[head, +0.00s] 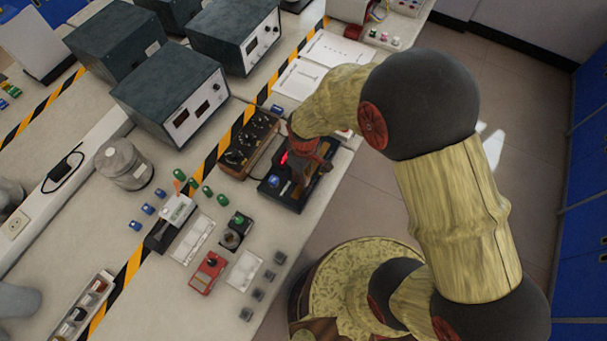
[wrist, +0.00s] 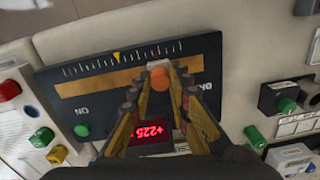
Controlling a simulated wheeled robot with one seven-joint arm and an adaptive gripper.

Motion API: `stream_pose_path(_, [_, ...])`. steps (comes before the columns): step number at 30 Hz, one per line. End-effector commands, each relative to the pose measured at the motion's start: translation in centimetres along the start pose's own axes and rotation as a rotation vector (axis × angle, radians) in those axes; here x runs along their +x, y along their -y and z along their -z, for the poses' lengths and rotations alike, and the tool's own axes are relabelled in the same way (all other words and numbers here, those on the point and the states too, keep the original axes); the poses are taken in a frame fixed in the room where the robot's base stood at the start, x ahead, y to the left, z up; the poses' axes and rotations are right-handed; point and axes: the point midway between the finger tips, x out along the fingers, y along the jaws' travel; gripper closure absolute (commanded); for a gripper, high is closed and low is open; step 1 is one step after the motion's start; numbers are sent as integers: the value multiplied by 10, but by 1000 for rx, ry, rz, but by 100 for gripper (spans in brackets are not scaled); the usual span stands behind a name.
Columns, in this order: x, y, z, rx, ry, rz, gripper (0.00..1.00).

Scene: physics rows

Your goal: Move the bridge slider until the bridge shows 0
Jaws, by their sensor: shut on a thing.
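The bridge is a dark box (wrist: 200,52) with a tick scale, a yellow triangle mark (wrist: 117,57) and a long tan slot (wrist: 95,88). Its orange slider knob (wrist: 159,77) sits in the slot, right of the triangle in the wrist view. My gripper (wrist: 160,88) is shut on the knob, one finger on each side. The red display (wrist: 157,134) shows between the fingers and appears to read +225. In the head view the bridge (head: 283,197) is at the bench edge, largely hidden under my gripper (head: 302,172).
A green button (wrist: 81,130) is on the bridge face, left of the display. A brown box with knobs (head: 250,145) stands close beside the bridge. Grey-green instruments (head: 172,100) stand behind. Small terminals and a red module (head: 208,272) lie toward the front of the bench.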

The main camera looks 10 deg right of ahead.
Motion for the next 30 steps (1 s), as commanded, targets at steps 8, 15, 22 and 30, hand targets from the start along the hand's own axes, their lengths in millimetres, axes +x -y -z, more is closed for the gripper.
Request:
stream_pose_path(8, [0, -12, 2, 4, 0, 0, 100])
stream_pose_path(15, [-1, -36, 6, 1, 0, 0, 100])
stream_pose_path(22, [-1, -36, 6, 0, -1, 0, 81])
stream_pose_path(30, [-1, -35, 6, 0, 0, 0, 65])
